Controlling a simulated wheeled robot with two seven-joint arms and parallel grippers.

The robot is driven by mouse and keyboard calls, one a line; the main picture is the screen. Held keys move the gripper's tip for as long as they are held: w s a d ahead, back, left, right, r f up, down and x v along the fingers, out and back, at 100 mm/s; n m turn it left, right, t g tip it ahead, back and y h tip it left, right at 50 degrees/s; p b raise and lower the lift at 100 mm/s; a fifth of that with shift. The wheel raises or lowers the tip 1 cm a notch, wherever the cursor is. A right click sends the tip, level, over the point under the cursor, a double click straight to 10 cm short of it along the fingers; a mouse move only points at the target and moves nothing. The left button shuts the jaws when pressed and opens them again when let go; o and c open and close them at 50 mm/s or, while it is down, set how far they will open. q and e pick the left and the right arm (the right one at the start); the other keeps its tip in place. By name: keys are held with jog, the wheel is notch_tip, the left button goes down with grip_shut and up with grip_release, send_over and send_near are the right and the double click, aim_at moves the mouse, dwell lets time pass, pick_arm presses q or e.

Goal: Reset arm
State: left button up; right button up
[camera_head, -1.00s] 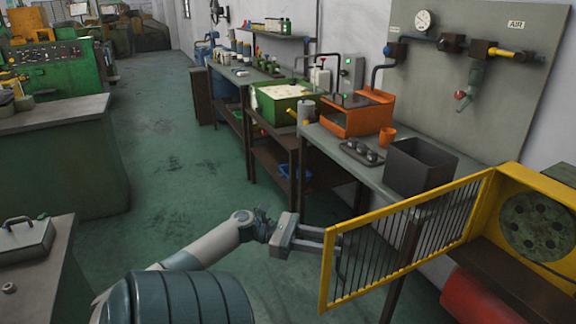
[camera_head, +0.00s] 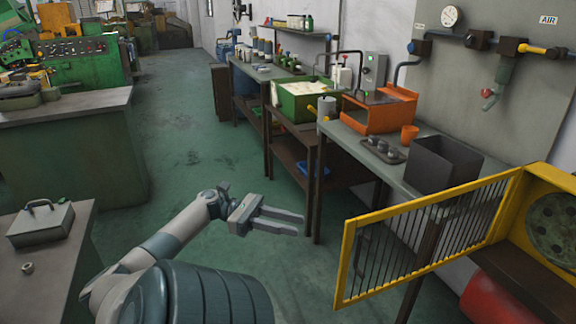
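My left gripper (camera_head: 288,220) is in the lower middle of the head view, on the end of my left arm, which comes in from the lower left. Its two parallel fingers are apart with nothing between them, and they point right. The fingertips stop short of a yellow barred gate (camera_head: 430,238), with a clear gap of green floor between. The gate stands open from a yellow frame at the right. My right gripper does not show in this view.
A grey workbench (camera_head: 345,133) along the wall holds an orange box (camera_head: 378,110), a dark open bin (camera_head: 442,163) and an orange cup (camera_head: 409,134). A table (camera_head: 70,268) with a grey lidded case (camera_head: 40,222) stands at lower left. The green floor (camera_head: 205,150) between is clear.

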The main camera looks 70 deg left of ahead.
pick_arm(q)
jog(key=shift+a+f, duration=0.1)
dwell(0.7)
jog(key=s+d+f+m+g+y, duration=0.1)
jog(key=d+f+m+g+y, duration=0.15)
jog(key=f, duration=1.05)
jog(key=s+d+f+m+g+y, duration=0.1)
jog(key=s+d+f+g+y, duration=0.15)
jog(key=f, duration=1.05)
jog(key=s+d+f+m+g+y, duration=0.15)
jog(key=d+f, duration=0.25)
jog(key=f, duration=0.9)
jog(key=s+d+f+m+g+y, duration=0.35)
jog(key=d+f+m, duration=0.6)
jog(key=f, duration=0.65)
jog(key=w+d+f+m+t, duration=0.1)
jog(key=w+d+f+m, duration=0.1)
jog(key=d+m, duration=0.5)
jog(key=w+d+f+m+t+y, duration=0.1)
jog(key=d+m, duration=0.7)
jog(key=d, duration=0.9)
jog(key=shift+w+d+f, duration=0.3)
jog(key=shift+w+f, duration=0.3)
jog(key=shift+f, duration=0.1)
jog(key=shift+a, duration=0.1)
